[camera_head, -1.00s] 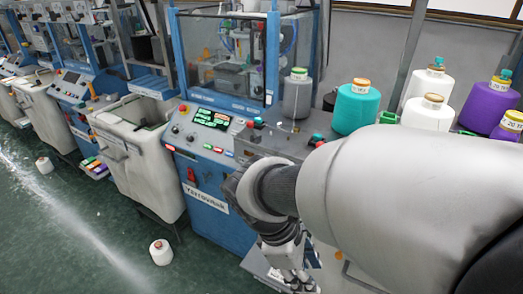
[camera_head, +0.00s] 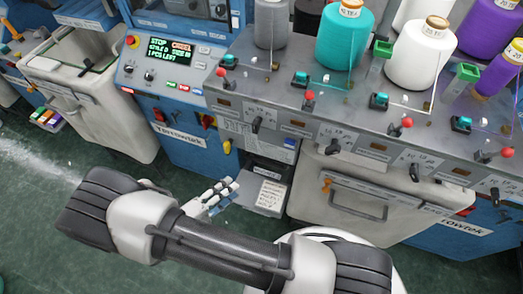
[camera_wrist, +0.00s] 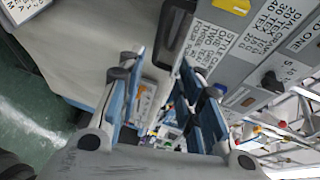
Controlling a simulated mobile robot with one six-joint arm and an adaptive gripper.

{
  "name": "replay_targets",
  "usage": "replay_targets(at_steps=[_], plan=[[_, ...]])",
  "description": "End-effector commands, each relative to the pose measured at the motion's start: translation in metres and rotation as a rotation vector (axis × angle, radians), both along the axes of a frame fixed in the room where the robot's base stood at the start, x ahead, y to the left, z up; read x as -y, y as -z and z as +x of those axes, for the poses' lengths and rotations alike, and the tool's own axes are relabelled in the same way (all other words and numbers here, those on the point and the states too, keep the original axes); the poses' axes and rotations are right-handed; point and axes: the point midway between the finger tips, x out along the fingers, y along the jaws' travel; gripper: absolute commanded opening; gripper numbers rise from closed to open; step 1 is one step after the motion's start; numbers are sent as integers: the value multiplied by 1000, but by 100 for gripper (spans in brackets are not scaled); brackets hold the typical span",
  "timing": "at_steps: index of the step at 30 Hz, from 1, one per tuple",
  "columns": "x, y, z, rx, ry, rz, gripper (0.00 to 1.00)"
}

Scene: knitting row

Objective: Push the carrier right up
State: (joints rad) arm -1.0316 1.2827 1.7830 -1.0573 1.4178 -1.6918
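I cannot tell which part is the carrier. My gripper (camera_head: 222,194) is low in front of the machine, beside a recessed bay with a grey shelf (camera_head: 262,205) and a white printed card (camera_head: 270,193). In the wrist view my gripper (camera_wrist: 163,95) has its two blue-sided fingers apart, with nothing seen held between them. A dark bar (camera_wrist: 175,32) shows just beyond the fingers. Black levers stand in the front panel above, the nearest lever (camera_head: 256,124) up and right of my gripper. In the wrist view a black knob (camera_wrist: 271,82) is right of the fingers.
Yarn cones stand on the machine's top, with a teal cone (camera_head: 345,40) and a white cone (camera_head: 421,58). A control panel (camera_head: 170,60) is at the left. A pale bin (camera_head: 100,110) stands further left, and a cabinet handle (camera_head: 358,204) is right. Green floor is free below.

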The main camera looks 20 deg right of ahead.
Motion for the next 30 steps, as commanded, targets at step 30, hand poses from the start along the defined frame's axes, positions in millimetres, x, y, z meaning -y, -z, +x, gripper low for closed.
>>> replay_targets(at_steps=[30], plan=[[139, 34, 83, -15, -15, -20, 33]])
